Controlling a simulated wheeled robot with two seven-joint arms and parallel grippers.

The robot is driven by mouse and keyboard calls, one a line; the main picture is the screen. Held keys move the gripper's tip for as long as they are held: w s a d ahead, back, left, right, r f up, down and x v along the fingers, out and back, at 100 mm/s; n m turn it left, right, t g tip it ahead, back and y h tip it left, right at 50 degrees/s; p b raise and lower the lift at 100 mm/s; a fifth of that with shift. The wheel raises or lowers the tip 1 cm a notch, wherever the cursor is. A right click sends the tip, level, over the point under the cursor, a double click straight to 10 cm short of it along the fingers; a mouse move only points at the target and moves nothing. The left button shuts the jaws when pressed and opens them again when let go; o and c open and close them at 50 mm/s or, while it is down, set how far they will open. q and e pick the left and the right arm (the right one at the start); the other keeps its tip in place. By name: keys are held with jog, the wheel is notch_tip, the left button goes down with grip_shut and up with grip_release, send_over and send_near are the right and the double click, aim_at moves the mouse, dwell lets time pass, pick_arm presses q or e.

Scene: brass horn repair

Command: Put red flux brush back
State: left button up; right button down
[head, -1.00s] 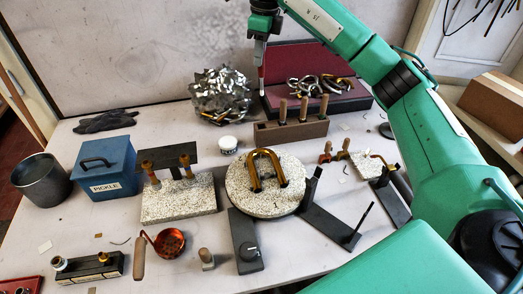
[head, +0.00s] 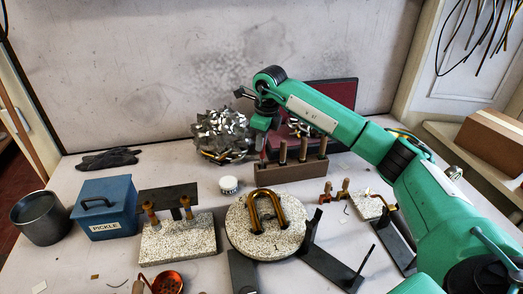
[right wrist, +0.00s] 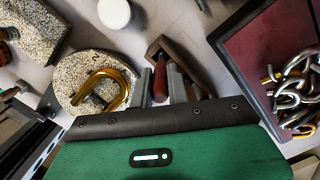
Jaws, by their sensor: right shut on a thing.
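My right gripper (head: 260,143) is lowered at the left end of the brown tool block (head: 292,172). In the right wrist view its two grey fingers (right wrist: 162,86) are shut on the red flux brush (right wrist: 160,84), with its red handle between them. The block (right wrist: 188,66) lies right beside the brush there. Whether the brush's lower end is inside the block or above it, I cannot tell. Three wooden handles (head: 303,150) stand upright in the block. My left gripper is not in view.
A round speckled soldering disc (head: 264,228) with a bent brass tube (head: 265,208) stands in front of the block. A white jar (head: 228,184) is to the left and a shiny scrap heap (head: 222,135) behind it. A dark red tray (right wrist: 265,60) with metal links lies close by.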

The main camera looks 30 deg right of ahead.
aim_at(261, 158)
notch_tip(261, 158, down, 4)
jog(key=shift+f+p, duration=0.1)
jog(key=shift+p, duration=0.25)
jog(key=shift+f, duration=0.15)
jog(key=c, duration=1.4)
grip_release()
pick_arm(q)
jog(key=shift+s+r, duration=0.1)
pick_arm(e)
jog(key=shift+o, duration=0.2)
